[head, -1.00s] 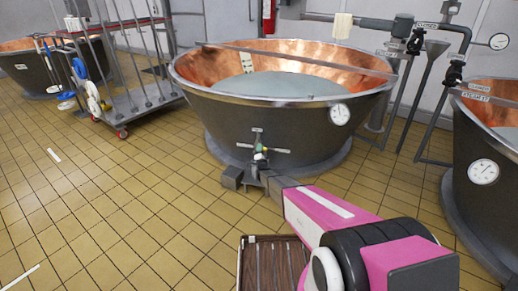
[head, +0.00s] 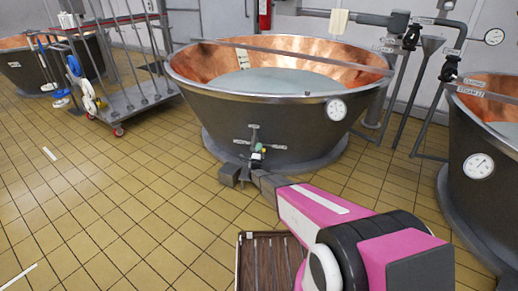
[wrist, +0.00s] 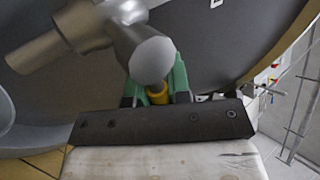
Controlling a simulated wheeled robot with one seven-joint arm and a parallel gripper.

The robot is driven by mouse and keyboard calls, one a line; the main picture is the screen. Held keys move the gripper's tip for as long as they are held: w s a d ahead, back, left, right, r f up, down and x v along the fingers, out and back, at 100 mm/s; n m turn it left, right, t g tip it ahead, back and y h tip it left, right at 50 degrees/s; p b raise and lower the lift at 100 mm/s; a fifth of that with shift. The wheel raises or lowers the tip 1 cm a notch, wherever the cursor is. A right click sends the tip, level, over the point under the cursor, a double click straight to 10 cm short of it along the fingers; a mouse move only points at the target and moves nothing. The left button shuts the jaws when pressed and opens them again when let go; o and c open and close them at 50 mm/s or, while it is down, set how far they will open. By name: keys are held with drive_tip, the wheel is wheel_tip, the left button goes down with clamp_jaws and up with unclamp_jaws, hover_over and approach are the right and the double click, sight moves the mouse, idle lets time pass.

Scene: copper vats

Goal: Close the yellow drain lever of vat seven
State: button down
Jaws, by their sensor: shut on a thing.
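The copper-lined vat (head: 310,125) with dark outer walls stands in the middle of the head view and holds pale liquid. Its grey drain valve (head: 254,140) sits low on the front. My gripper (head: 258,153) is at this valve. In the wrist view the rounded metal drain pipe (wrist: 150,55) hangs in front of my gripper (wrist: 157,95). The yellow lever (wrist: 157,92) shows between the green fingers, and they are shut on it. The pipe hides the lever's upper part, so its exact angle cannot be told. I can read no vat number.
Another vat (head: 470,190) stands close on the right, with pipes (head: 415,100) between the two. A wheeled rack (head: 125,85) stands at the left. A slatted brown crate (head: 268,262) is near my arm.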

drive_tip(key=shift+s+d+m, duration=0.15)
drive_tip(key=shift+d+m, duration=0.15)
drive_tip(key=shift+d, duration=0.2)
drive_tip(key=c, duration=1.1)
unclamp_jaws()
drive_tip(key=shift+a, duration=0.15)
drive_tip(key=shift+s+a+f, duration=0.2)
drive_tip(key=shift+s+f, duration=0.15)
drive_tip(key=v, duration=0.9)
drive_tip(key=shift+s+f, duration=0.15)
drive_tip(key=shift+s, duration=0.15)
